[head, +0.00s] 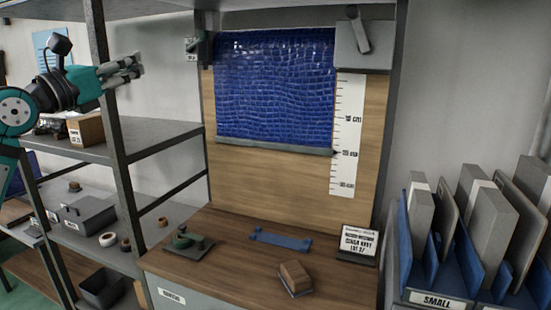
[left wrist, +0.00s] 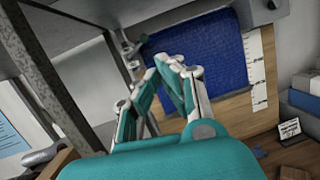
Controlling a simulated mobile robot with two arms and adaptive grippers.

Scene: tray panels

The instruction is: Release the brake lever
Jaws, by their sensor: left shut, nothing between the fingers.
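My left gripper (head: 137,68) is at the left, in front of the shelf, well apart from the panel and lever. Its fingers (left wrist: 170,63) are shut and empty in the left wrist view. My right gripper is not in view.
A dark bracket with a label (head: 193,50) is at the panel's top left. A printed scale (head: 346,135) runs down its right side. The worktop (head: 225,225) carries a green tool (head: 187,240), a blue piece (head: 280,239) and a brown block (head: 295,277). A metal shelf post (head: 106,90) stands beside my gripper.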

